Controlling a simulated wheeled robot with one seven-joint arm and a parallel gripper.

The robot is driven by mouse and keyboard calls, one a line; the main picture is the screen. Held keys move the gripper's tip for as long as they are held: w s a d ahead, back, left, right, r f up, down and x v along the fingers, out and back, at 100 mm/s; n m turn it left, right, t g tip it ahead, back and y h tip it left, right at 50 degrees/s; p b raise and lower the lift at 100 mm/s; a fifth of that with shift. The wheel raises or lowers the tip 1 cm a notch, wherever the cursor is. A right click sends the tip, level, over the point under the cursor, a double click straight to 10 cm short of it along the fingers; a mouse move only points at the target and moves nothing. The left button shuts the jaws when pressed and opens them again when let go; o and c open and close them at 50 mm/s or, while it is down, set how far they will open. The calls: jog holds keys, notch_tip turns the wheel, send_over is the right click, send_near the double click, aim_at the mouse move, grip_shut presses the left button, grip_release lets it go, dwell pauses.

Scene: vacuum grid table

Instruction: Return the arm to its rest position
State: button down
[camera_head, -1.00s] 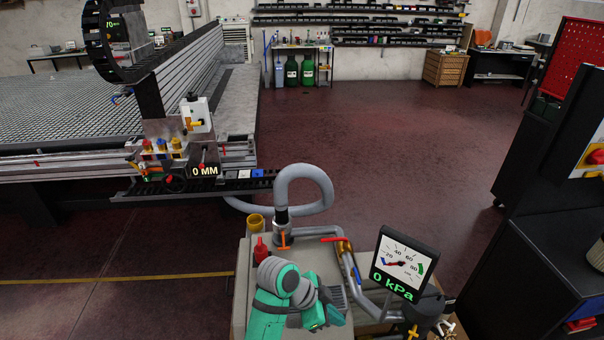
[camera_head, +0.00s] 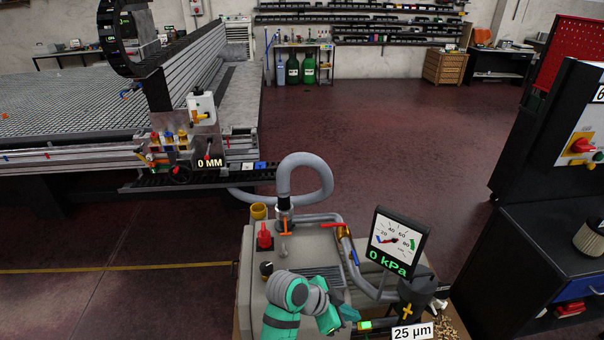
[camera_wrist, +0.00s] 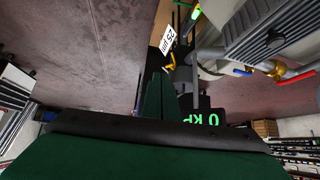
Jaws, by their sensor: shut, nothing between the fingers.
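My arm (camera_head: 288,292), teal and grey, is folded low at the bottom centre of the head view, in front of the grey vacuum pump unit (camera_head: 258,285). My gripper (camera_wrist: 161,78) shows in the wrist view as two dark green fingers close together, with nothing held. In the head view its dark teal tip (camera_head: 348,313) points right, below the gauge. The gauge display (camera_head: 396,242) reads 0 kPa and is partly hidden behind the fingers in the wrist view.
A grid table (camera_head: 60,110) with a gantry and a 0 MM display (camera_head: 210,163) stands at left. A grey hose (camera_head: 325,185) loops above the pump. A 25 µm label (camera_head: 412,331) is at the bottom. A black cabinet (camera_head: 530,235) stands at right. The floor behind is clear.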

jog(key=s+d+f+n+t+h, duration=0.1)
jog(key=d+f+n+t+h, duration=0.1)
jog(key=d+n+t, duration=0.5)
jog(key=s+a+f+n+t+y, duration=0.2)
jog(key=s+f+n+t+y, duration=0.15)
jog(key=s+n, duration=0.3)
jog(key=s+a+f+n+y, duration=0.35)
jog(key=s+a, duration=0.45)
jog(key=s, duration=0.3)
jog(key=s+a+r+m+t+y, duration=0.1)
jog(key=s+a+r, duration=0.4)
jog(key=s, duration=0.2)
jog(key=s+a+r+m+t+y, duration=0.1)
jog(key=s+a+r, duration=0.3)
jog(key=s, duration=0.4)
jog(key=shift+s+a+r+t+y, duration=0.25)
jog(key=shift+a+r+t+y, duration=0.1)
jog(key=shift+a+y, duration=0.1)
jog(key=shift+w+d, duration=0.1)
